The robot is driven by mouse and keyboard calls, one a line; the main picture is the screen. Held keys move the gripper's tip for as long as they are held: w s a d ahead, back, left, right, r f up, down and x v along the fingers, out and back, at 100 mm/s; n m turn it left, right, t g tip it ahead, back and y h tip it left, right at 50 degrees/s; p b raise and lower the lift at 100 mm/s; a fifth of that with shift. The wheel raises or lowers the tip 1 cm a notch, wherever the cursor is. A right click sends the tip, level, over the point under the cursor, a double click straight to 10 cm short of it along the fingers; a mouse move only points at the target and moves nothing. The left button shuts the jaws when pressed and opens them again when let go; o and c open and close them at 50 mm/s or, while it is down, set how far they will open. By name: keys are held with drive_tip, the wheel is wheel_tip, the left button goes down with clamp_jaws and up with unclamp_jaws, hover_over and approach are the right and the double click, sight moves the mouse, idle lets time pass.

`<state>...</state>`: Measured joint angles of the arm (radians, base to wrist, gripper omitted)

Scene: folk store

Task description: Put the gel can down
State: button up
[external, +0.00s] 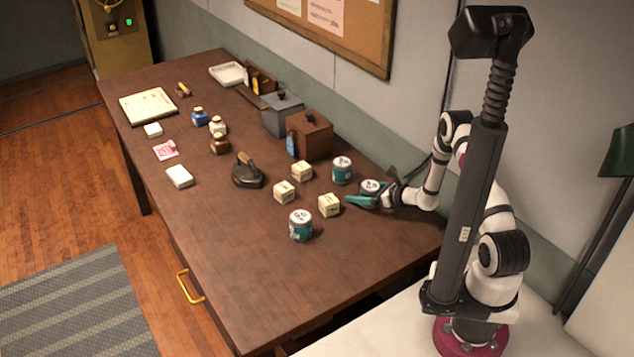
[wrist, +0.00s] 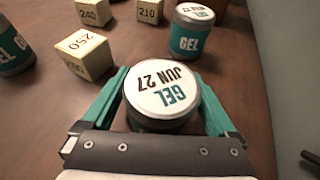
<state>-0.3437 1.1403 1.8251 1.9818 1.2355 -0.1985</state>
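The gel can (wrist: 162,90) has a white lid reading "JUN 27 GEL" and sits between the teal fingers of my gripper (wrist: 162,95) in the wrist view. The fingers lie close against both its sides, and my gripper appears shut on it. In the external view the gel can (external: 371,186) is at the right part of the table (external: 250,265), its lower part hidden by a finger of my gripper (external: 368,198). I cannot tell whether its base touches the table. The can looks upright.
Another gel can (external: 342,170) stands just behind the held one, and a third (external: 300,225) stands nearer the front edge. Cream number blocks (external: 329,205) (external: 284,191) (external: 302,171) stand between. A brown box (external: 309,137) and an iron (external: 247,172) lie farther left. The front right tabletop is clear.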

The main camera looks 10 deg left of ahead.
drive_tip(key=shift+o, duration=0.2)
drive_tip(key=shift+s+d+r, duration=0.1)
drive_tip(key=shift+d+r, duration=0.1)
drive_tip(key=shift+d, duration=0.05)
drive_tip(key=v, duration=1.1)
drive_tip(key=shift+s+d+r, duration=0.1)
drive_tip(key=shift+s+d, duration=0.05)
drive_tip(key=shift+s, duration=0.05)
drive_tip(key=s+r+n+g, duration=0.6)
drive_tip(key=s+r+n, duration=0.5)
drive_tip(key=r, duration=0.4)
drive_tip(key=s+d+r+n+h, duration=0.1)
drive_tip(key=s+d+n+h, duration=0.5)
drive_tip(key=s+d+h, duration=0.4)
drive_tip(key=s+d, duration=0.4)
drive_tip(key=d, duration=0.3)
drive_tip(key=shift+s+d+r+n, duration=0.25)
drive_tip(key=shift+s+r+n, duration=0.15)
